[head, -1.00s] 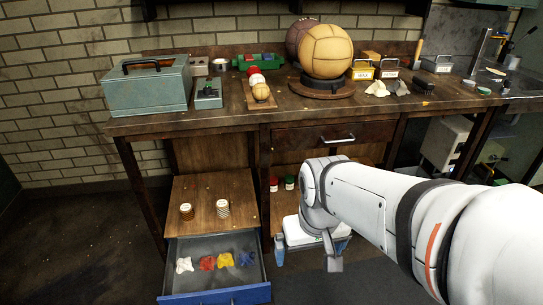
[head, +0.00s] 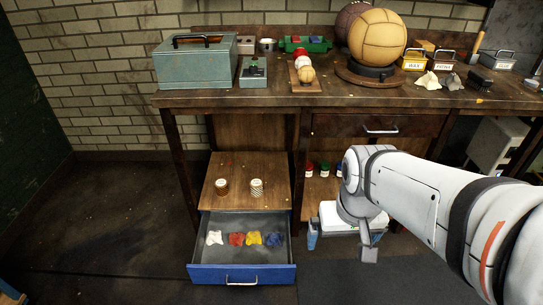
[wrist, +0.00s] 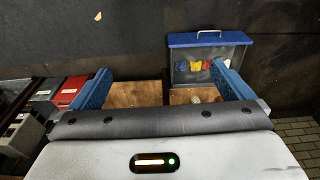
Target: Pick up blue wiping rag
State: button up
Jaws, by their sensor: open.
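The blue rag (head: 273,239) lies crumpled at the right end of a row of rags in the open drawer (head: 240,273). Beside it, going left, are a yellow rag (head: 254,238), a red rag (head: 236,239) and a white rag (head: 214,238). In the wrist view my gripper (wrist: 165,88) has its two blue fingers wide apart with nothing between them. The drawer (wrist: 237,58) shows beyond the right finger, with small rags in it.
The floor left of the drawer is clear.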

aim_at(276, 239)
jog(key=z, duration=1.95)
jog(key=k, duration=1.35)
jog(key=u, duration=1.45)
jog(key=i, duration=1.3)
jog(key=u, duration=0.05)
